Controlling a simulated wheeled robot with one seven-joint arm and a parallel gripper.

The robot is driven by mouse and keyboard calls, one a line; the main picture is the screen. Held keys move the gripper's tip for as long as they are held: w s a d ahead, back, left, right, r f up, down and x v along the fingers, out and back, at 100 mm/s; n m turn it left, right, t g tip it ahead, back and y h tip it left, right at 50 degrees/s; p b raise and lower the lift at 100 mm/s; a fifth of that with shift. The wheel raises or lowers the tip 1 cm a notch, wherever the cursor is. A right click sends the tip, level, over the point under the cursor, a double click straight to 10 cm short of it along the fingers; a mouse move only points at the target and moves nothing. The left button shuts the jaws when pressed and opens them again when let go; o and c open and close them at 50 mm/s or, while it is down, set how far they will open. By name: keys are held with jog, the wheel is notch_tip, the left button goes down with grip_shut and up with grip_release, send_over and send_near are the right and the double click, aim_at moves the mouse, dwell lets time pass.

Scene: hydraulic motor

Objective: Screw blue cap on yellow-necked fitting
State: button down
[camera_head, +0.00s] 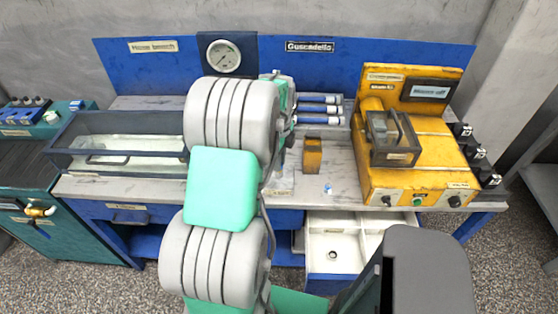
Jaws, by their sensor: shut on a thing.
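My arm fills the middle of the head view and hides my gripper; only part of the wrist shows at its upper right. I cannot see the jaws or what is between them. A small blue and white piece (328,188) lies on the bench near the front edge, right of my arm; it is too small to tell whether it is the blue cap. A yellow, brass-like fitting (40,211) shows on the front of the teal cabinet at the far left. I cannot tell whether it is the yellow-necked fitting.
A glass-walled tank (75,135) stands on the bench's left, a yellow machine (425,170) on its right. A white drawer (345,225) is open below. Bare bench top (340,170) shows near the small piece.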

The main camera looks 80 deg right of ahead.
jog(key=m, duration=0.5)
jog(key=shift+m, duration=0.4)
jog(key=m, duration=0.6)
jog(key=shift+f, duration=0.1)
jog(key=c, duration=1.5)
grip_release()
jog(key=shift+r+p, duration=1.25)
jog(key=shift+r, duration=0.6)
jog(key=shift+o, duration=0.3)
jog(key=shift+f, duration=0.1)
